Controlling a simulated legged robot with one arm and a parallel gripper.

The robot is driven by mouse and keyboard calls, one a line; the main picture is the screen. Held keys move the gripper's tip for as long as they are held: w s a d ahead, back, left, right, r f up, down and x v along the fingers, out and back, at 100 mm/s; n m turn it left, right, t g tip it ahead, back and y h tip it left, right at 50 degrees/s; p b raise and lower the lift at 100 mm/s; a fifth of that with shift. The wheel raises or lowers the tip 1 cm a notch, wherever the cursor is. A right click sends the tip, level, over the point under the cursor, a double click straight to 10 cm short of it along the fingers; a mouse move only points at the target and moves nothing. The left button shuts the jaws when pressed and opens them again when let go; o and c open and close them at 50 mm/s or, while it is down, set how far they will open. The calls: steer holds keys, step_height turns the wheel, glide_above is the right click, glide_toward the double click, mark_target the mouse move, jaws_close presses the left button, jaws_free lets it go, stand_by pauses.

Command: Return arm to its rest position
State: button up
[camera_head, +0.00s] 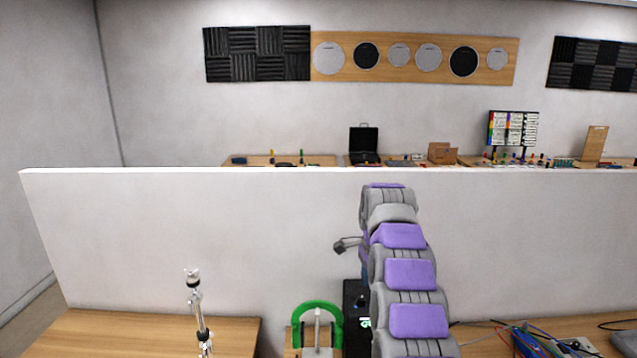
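My arm (410,270), grey with purple pads, rises from the bottom edge right of centre and reaches up in front of a white partition. Its upper end (388,205) stands just below the partition's top edge. A small dark grey part (347,245) sticks out to the left of the arm; I cannot tell whether it belongs to my gripper. No gripper fingers can be made out, and nothing held is visible.
The white partition (190,235) spans the view. In front of it are a wooden table (110,330) with a metal stand (198,310), a green-handled object (318,312) close left of my arm, and cables (535,342) at right. Benches with equipment stand behind.

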steer(key=s+n+g+b, duration=0.1)
steer(key=s+n+b, duration=0.7)
steer(key=s, duration=1.7)
steer(key=s+f+n+b, duration=0.1)
steer(key=s+f, duration=0.3)
steer(key=s, duration=0.4)
steer(key=s+f+n+b, duration=0.1)
steer(key=s+f+n, duration=0.3)
steer(key=s, duration=0.5)
steer(key=s+f+n+b, duration=0.1)
steer(key=s+f, duration=0.3)
steer(key=s, duration=0.5)
steer(key=shift+s+d+f+n+g, duration=0.25)
steer(key=shift+f+n+g, duration=0.15)
steer(key=shift+n, duration=0.3)
